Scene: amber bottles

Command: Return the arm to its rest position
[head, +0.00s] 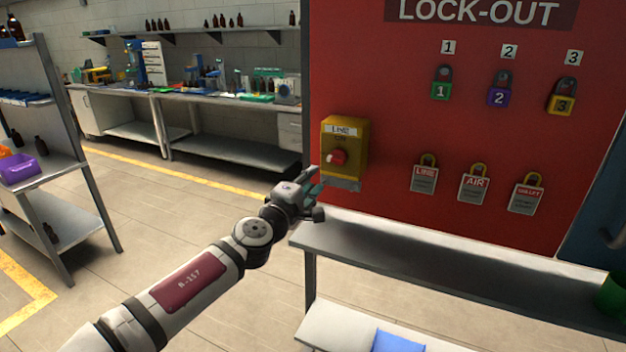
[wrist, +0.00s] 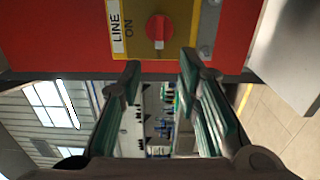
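My gripper (head: 312,196) is at the end of my outstretched arm, in front of the lower left part of the red lock-out board (head: 400,118). In the wrist view my gripper (wrist: 158,75) has its two green-padded fingers apart with nothing between them. A yellow switch box (head: 344,140) marked LINE is on the board, just beyond and above the fingertips. Its red knob (head: 337,158) also shows in the wrist view (wrist: 159,28), beside the word ON. The fingers look clear of the knob.
Padlocks, such as the green one (head: 441,90), and tags, such as the LINE tag (head: 424,178), hang on the board. A grey shelf (head: 440,262) juts out below it. A rack (head: 75,180) stands at left. Open floor (head: 170,225) lies between.

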